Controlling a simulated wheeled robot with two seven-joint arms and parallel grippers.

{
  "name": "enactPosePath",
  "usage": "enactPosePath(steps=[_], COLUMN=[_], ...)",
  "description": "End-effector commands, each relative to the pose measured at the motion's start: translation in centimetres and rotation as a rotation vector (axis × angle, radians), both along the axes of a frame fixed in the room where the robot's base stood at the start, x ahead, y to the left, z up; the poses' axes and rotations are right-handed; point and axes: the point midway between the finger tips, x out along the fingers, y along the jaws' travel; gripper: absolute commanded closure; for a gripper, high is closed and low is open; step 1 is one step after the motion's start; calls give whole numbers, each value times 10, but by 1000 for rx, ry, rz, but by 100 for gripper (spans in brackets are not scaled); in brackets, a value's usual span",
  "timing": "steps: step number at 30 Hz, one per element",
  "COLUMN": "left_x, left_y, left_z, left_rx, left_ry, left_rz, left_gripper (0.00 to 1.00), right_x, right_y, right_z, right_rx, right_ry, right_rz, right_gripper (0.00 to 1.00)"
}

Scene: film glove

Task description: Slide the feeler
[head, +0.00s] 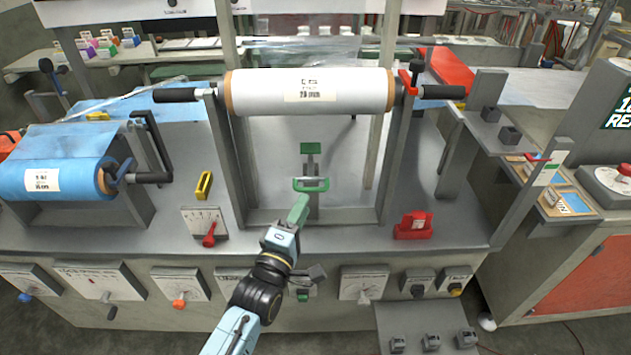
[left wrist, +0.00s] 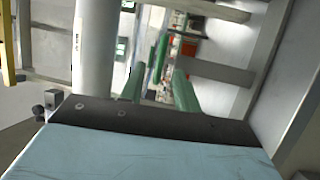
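A green U-shaped handle (head: 323,184) sits on a grey stem inside the upright frame, below the white roll (head: 310,92). A green block (head: 311,148) tops the same stem; this looks like the feeler. My left gripper (head: 303,202) has green fingers and reaches up to just below the handle, near its left side. I cannot tell whether it touches the handle. In the left wrist view the two fingers (left wrist: 158,78) stand apart with a gap between them, and nothing clearly shows held there. My right gripper is not in view.
Grey posts carry the white roll on both sides. A blue film roll (head: 60,180) lies at the left. A dial with a red pointer (head: 206,226) and a red block (head: 413,225) stand on the bench. Several dials line the front panel. A red button (head: 624,170) is far right.

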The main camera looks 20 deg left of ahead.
Motion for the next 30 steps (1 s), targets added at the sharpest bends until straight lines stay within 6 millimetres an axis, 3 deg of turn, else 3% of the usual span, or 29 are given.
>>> enactPosePath(steps=[6, 12, 25, 30], left_x=[45, 70, 79, 79], left_y=[-4, -6, -7, -7], left_z=[7, 11, 13, 13], left_rx=[-1, -1, 0, 0], left_ry=[-2, -1, 0, 0], left_rz=[0, 0, 0, 0], left_gripper=[68, 68, 68, 89], right_x=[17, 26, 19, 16], right_y=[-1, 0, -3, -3], right_z=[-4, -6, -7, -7], right_rx=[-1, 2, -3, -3], right_ry=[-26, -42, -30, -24], right_rz=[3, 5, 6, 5], right_gripper=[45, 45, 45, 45])
